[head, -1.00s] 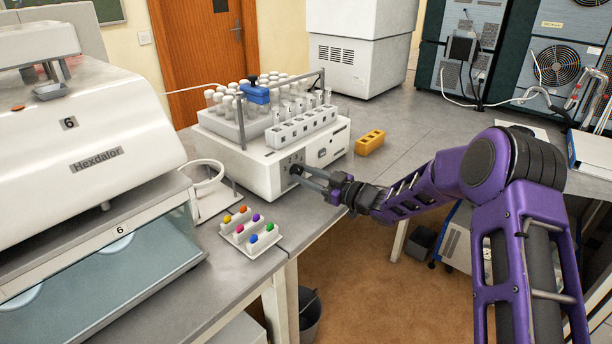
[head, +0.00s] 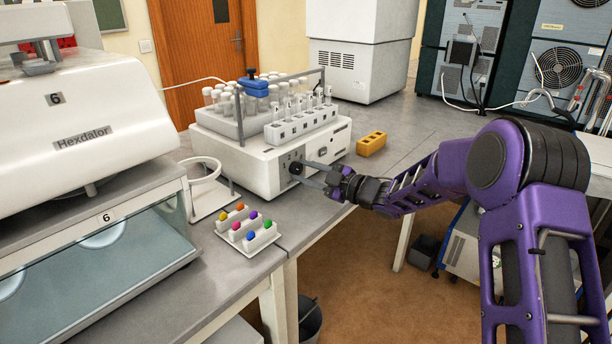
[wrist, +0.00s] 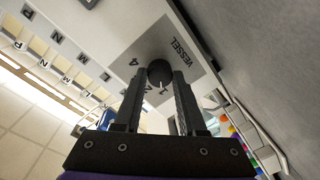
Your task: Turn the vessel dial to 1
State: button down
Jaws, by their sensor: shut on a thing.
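The vessel dial is a black round knob (wrist: 159,72) on the grey panel marked VESSEL, with small numbers around it, in the wrist view. In the head view the dial (head: 296,168) is on the front of the white machine (head: 255,172). My gripper (wrist: 160,80) has its two fingers on either side of the knob and is shut on it. It also shows in the head view (head: 306,171), reaching in from the right. A white pointer mark shows between the fingers near the number 1. The exact setting is hard to read.
A rack of white-capped tubes (head: 225,122) stands on the machine. A yellow block (head: 371,143) lies to its right. A white holder (head: 247,230) with several coloured pieces sits at the bench's front edge. The white Hexdalor unit (head: 90,135) stands at left.

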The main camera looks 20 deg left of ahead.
jog(key=shift+n, duration=0.7)
jog(key=shift+c, duration=2.4)
grip_release()
jog(key=shift+d, duration=0.1)
jog(key=p+v, duration=0.1)
jog(key=v, duration=1.6)
jog(key=shift+s+d+r, duration=0.1)
jog(key=shift+d, duration=0.05)
